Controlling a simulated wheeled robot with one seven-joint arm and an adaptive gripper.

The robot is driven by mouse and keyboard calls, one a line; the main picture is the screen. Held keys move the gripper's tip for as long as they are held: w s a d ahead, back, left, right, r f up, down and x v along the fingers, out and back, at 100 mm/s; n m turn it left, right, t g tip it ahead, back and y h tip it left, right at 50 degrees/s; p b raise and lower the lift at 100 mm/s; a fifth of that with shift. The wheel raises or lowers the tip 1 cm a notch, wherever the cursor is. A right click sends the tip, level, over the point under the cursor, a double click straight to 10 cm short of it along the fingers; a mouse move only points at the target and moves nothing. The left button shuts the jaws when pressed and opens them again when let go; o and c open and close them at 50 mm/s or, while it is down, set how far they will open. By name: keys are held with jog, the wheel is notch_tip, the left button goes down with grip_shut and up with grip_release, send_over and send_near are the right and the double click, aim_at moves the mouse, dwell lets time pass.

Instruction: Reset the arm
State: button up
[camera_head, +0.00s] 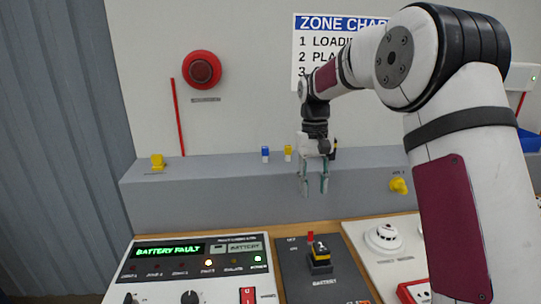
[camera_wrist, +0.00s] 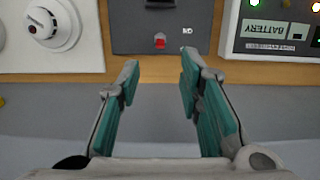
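My arm reaches in from the right in the head view, with my gripper (camera_head: 315,188) pointing down in front of the grey ledge. The gripper is open, its two teal-padded fingers apart. In the wrist view my gripper (camera_wrist: 158,85) has nothing between its fingers. Beyond the fingertips is a dark grey box (camera_wrist: 190,38) with a small red part (camera_wrist: 160,41) on its front.
A panel (camera_head: 190,275) reading "BATTERY FAULT" stands at front left. Next to it is the dark battery box (camera_head: 345,285) with a yellow-and-black switch (camera_head: 319,258). A white detector (camera_head: 387,237) is to the right. A grey ledge (camera_head: 220,195) runs behind.

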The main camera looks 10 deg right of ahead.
jog(key=s+r+t, duration=0.2)
jog(key=s+r, duration=0.4)
jog(key=s, duration=0.3)
jog(key=s+r+t, duration=0.1)
jog(key=s+r, duration=0.4)
jog(key=s, duration=0.4)
jog(key=s+f+t, duration=0.1)
jog(key=s+f, duration=0.1)
jog(key=s, duration=0.6)
jog(key=s+f+t, duration=0.2)
jog(key=s, duration=0.7)
jog(key=shift+s+d, duration=0.2)
